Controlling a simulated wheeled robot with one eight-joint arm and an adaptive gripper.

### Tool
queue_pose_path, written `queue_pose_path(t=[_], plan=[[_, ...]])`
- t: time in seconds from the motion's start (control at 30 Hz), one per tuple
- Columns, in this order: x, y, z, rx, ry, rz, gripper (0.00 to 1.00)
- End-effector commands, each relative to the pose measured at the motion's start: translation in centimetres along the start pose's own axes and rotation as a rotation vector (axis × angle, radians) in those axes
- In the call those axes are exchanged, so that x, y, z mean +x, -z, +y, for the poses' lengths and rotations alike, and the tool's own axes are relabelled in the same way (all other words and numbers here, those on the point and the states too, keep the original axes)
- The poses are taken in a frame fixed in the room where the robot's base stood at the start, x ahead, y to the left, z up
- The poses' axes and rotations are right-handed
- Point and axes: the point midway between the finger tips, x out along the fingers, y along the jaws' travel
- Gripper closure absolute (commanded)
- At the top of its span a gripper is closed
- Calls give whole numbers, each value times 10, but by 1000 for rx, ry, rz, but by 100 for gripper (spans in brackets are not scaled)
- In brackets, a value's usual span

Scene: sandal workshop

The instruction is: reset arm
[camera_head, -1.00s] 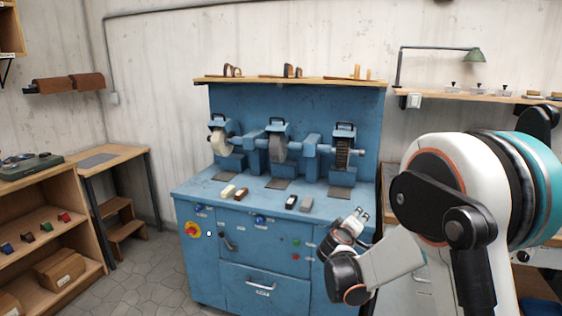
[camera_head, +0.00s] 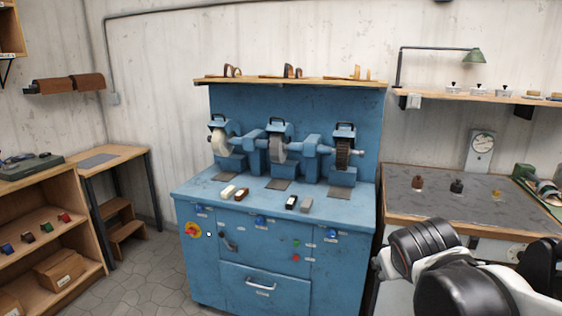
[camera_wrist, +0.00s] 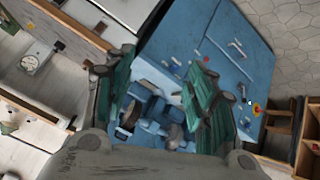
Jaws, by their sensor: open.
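My arm (camera_head: 450,280) is folded low at the bottom right of the head view. My gripper is not clearly visible in that view. In the wrist view my gripper (camera_wrist: 160,72) shows two green-padded fingers spread apart, with nothing between them. Past the fingers, that view shows the blue grinding machine (camera_wrist: 225,40) tilted and at some distance.
The blue machine (camera_head: 262,285) carries several wheels and small blocks on its top. A workbench (camera_head: 430,205) with small bottles and a dial scale (camera_head: 481,150) stands at the right, behind my arm. Wooden shelving (camera_head: 75,215) is at the left. The floor (camera_head: 150,275) between is clear.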

Motion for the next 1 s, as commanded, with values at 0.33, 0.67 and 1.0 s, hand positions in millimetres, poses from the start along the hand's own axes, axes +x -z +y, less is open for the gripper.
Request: queue_pose_path(t=[0.33,0.67,1.0], plan=[[-61,-89,-35,144,176,-81,49],[-78,-118,-52,193,244,-106,49],[-78,-117,-52,193,244,-105,49]])
